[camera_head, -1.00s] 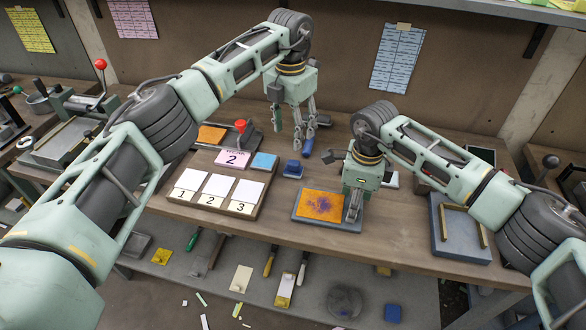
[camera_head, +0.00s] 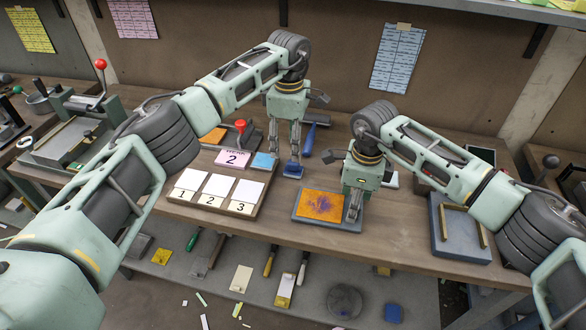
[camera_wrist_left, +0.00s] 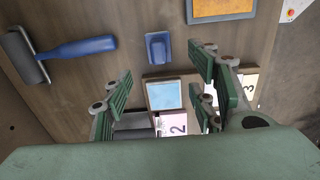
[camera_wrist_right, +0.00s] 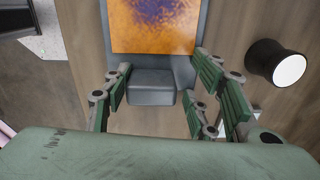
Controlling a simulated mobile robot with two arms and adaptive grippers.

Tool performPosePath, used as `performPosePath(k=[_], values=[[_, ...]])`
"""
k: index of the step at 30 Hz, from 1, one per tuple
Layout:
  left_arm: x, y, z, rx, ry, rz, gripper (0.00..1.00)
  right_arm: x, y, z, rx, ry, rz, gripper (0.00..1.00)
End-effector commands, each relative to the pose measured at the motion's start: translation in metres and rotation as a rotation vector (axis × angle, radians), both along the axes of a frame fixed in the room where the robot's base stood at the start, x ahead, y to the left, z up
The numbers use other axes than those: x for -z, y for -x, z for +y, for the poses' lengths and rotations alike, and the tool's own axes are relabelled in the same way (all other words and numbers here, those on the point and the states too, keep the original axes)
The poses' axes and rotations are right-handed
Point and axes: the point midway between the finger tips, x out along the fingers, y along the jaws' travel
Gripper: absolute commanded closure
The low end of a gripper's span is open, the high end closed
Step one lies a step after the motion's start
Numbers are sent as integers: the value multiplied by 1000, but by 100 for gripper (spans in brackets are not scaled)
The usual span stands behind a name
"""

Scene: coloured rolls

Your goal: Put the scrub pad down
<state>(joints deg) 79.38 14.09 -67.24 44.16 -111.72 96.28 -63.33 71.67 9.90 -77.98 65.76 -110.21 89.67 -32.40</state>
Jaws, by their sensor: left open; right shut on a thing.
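A grey block (camera_wrist_right: 150,86), which looks like the scrub pad, is between the fingers of my right gripper (camera_head: 353,210). I cannot tell whether the block touches the slab. The slab also shows in the head view, where the right gripper hides most of the block. My left gripper (camera_head: 293,158) is open above a small blue block (camera_wrist_left: 158,47), with nothing visible between its fingers.
A roller with a blue handle (camera_wrist_left: 82,48) lies behind the blue block. A holder with numbered white cards (camera_head: 218,188) stands left of the slab. A grey tray (camera_head: 458,240) is at the right. Bare wood shows along the table's front edge.

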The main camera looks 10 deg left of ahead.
Motion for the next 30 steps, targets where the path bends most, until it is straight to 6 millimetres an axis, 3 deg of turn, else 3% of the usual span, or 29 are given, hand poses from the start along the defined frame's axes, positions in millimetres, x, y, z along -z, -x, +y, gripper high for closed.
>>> performPosePath(k=[1,11,21,28,30], values=[[11,1,-1,0,2,3,47,13,4,-4,1,14,14,81],[36,0,-3,-1,2,0,47,13,4,-4,1,14,14,81],[80,4,-10,-4,1,0,47,13,4,-4,1,14,14,81],[83,3,-10,-3,0,-1,47,13,5,-4,1,14,14,81],[83,3,-10,-3,0,-1,52,13,5,-4,1,14,14,81]])
